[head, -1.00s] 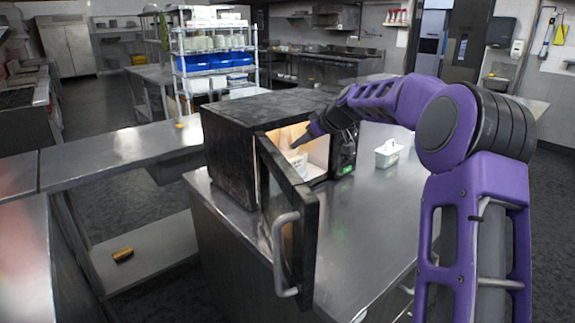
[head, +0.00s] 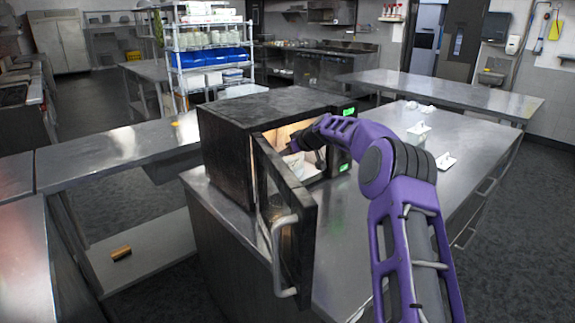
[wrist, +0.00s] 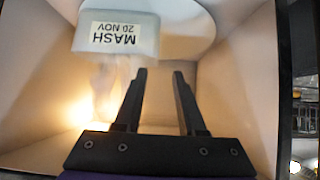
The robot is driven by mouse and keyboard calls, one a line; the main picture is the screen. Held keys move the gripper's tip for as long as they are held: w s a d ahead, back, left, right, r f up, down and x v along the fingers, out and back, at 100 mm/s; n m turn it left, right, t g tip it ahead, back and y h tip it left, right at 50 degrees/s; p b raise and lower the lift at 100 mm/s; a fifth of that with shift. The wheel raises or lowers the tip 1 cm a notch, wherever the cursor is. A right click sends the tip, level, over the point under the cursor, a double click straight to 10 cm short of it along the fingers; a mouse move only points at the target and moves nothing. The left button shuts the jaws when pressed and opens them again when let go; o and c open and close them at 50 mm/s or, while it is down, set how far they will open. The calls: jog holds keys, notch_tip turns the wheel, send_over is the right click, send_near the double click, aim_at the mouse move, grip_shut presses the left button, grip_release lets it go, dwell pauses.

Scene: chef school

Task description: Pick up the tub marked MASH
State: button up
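The tub marked MASH (wrist: 116,36) is pale with a white label reading MASH 20 NOV, upside down in the wrist view. It is inside the microwave (head: 225,150), on a pale round plate (wrist: 190,35). My gripper (wrist: 158,72) is inside the microwave, with its two black fingers apart and nothing between them. The tub is just beyond the fingertips and mostly left of the gap between them. In the head view my arm and the microwave's body largely hide the gripper and the tub.
The microwave door (head: 295,225) stands open towards the front. Its side walls (wrist: 245,90) are close around my gripper. A white container (head: 418,134), a flat white item (head: 446,161) and small white things (head: 412,105) are on the metal counter (head: 385,185) to the right.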

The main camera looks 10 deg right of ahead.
aim_at(287, 162)
jog(key=shift+p+x, duration=0.7)
jog(key=shift+x, duration=1.9)
jog(key=shift+w+d, duration=0.1)
jog(key=shift+d, duration=0.05)
grip_shut()
